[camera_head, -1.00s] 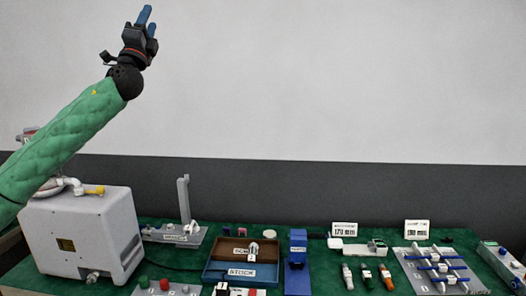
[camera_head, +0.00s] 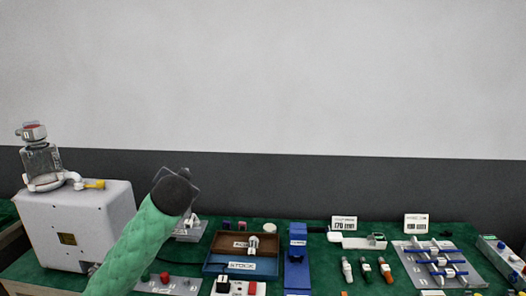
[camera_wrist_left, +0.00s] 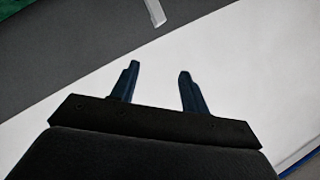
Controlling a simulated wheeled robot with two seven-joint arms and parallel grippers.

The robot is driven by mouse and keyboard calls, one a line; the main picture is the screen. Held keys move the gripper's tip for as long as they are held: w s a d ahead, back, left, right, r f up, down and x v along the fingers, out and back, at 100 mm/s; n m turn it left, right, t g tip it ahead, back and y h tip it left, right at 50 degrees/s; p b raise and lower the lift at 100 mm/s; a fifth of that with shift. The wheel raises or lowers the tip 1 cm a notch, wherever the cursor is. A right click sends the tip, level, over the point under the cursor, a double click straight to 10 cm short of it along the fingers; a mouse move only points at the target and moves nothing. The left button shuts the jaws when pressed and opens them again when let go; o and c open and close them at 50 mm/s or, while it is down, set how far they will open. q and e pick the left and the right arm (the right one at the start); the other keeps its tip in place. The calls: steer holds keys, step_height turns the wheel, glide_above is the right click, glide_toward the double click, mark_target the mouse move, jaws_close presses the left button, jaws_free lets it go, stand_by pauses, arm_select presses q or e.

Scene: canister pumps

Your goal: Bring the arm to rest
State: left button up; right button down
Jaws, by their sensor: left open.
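My left arm in its green sleeve (camera_head: 140,245) comes up from the bottom left in the head view and ends in a dark wrist (camera_head: 174,192) above the bench. The fingers are hidden behind the wrist in that view. In the left wrist view my left gripper (camera_wrist_left: 158,88) shows two blue fingers spread apart with nothing between them. Beyond them are the pale wall and a dark grey band. My right gripper is in neither view.
A white machine (camera_head: 95,225) with a clear canister (camera_head: 41,160) stands at the left. A blue and brown stock tray (camera_head: 265,268), a blue stand (camera_head: 297,255), several small bottles and a grey rack (camera_head: 415,262) with blue bars fill the green bench. The space above is free.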

arm_select(q)
steer(key=s+d+f+g+h, duration=0.2)
steer(key=s+f, duration=0.3)
steer(key=f, duration=0.4)
steer(key=s+d+f+g+h, duration=0.1)
steer(key=s+d+f+g, duration=0.1)
steer(key=s+f, duration=0.5)
steer(key=s+d+f+n+g+h, duration=0.2)
steer(key=s+f+g, duration=0.6)
steer(key=s+f, duration=2.6)
steer(key=shift+s+d+f+n+g, duration=0.4)
steer(key=shift+s+d+n, duration=0.1)
steer(key=shift+s+d, duration=0.45)
